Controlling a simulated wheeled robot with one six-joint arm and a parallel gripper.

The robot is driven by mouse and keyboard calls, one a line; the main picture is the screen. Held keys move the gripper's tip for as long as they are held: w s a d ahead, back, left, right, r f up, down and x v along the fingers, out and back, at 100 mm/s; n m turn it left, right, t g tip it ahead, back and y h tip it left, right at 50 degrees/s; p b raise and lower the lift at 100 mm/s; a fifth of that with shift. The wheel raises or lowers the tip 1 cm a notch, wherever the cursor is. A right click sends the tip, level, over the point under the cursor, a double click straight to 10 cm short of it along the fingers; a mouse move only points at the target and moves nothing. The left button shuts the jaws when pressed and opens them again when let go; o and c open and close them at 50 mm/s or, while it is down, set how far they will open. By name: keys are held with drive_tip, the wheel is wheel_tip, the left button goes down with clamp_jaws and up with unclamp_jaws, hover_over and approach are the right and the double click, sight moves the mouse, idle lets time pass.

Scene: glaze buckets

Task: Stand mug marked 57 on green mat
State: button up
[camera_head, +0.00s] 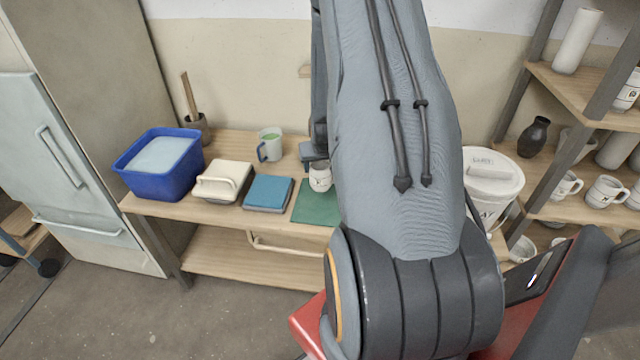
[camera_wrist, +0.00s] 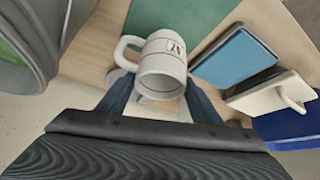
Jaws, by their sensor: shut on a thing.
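A pale grey-white mug (camera_head: 320,180) with a dark mark is between the fingers of my gripper (camera_head: 317,160), which is shut on it. In the wrist view the mug (camera_wrist: 163,62) sits between the two fingers of my gripper (camera_wrist: 160,97), with its handle out to the left. Its mark looks like two digits, too small to read surely. The green mat (camera_head: 316,208) lies on the bench, partly hidden by my arm; the mug overlaps its back edge in the head view. The mat (camera_wrist: 180,14) is beyond the mug in the wrist view. I cannot tell whether the mug touches anything.
Left of the mat are a blue-topped block (camera_head: 268,192), a cream lidded box (camera_head: 223,181) and a blue tub (camera_head: 150,180). A mug with green contents (camera_head: 270,146) stands behind. A white bucket (camera_head: 493,180) is right of my arm. Shelves at right hold several mugs.

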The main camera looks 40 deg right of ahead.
sight(320, 180)
drive_tip(key=shift+f+p, duration=0.7)
drive_tip(key=shift+f, duration=2.4)
drive_tip(key=shift+f, duration=0.15)
drive_tip(key=o, duration=1.7)
